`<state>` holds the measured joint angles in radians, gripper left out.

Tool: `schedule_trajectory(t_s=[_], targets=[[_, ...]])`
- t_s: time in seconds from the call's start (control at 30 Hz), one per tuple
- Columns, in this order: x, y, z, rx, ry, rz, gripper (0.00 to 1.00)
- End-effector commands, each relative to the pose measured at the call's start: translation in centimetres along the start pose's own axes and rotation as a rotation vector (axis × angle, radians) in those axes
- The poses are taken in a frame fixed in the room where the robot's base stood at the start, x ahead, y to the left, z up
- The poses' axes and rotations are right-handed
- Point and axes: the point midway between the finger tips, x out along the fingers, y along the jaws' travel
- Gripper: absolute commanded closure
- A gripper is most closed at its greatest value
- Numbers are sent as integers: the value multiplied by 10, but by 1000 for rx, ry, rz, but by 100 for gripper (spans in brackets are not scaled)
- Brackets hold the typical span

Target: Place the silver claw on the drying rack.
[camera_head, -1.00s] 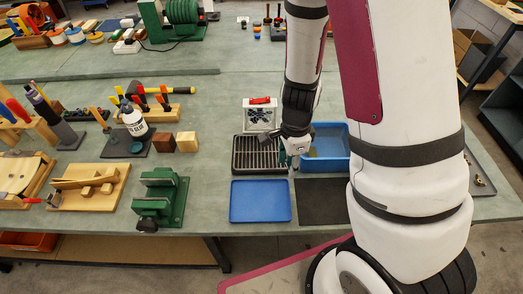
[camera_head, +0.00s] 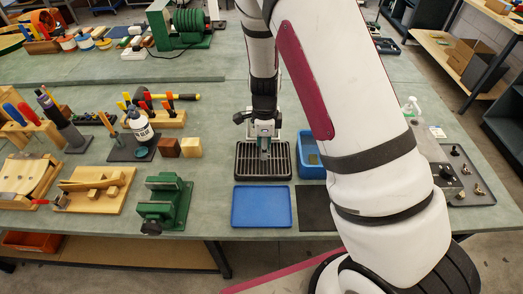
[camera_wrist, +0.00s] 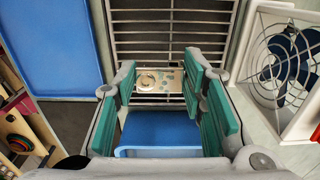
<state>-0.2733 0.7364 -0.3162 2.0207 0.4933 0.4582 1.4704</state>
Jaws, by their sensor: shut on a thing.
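My gripper (camera_head: 264,153) points down over the black drying rack (camera_head: 241,172). In the head view the claw is too small and hidden to make out.
A blue bin (camera_head: 302,138) stands just right of the rack. A flat blue tray (camera_head: 261,207) and a dark mat (camera_head: 315,209) lie in front. A white-framed fan (camera_wrist: 289,120) stands beside the rack, hidden behind my arm in the head view. A green vise (camera_head: 165,199) is left.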

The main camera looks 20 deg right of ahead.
Motion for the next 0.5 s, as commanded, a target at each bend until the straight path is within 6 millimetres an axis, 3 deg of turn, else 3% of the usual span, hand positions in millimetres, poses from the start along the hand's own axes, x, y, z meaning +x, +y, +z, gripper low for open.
schedule_trajectory(t_s=[0.2, 0.5], targets=[[2, -15, 10, -1, 1, -1, 88], [36, -13, 8, 0, 1, 0, 88]])
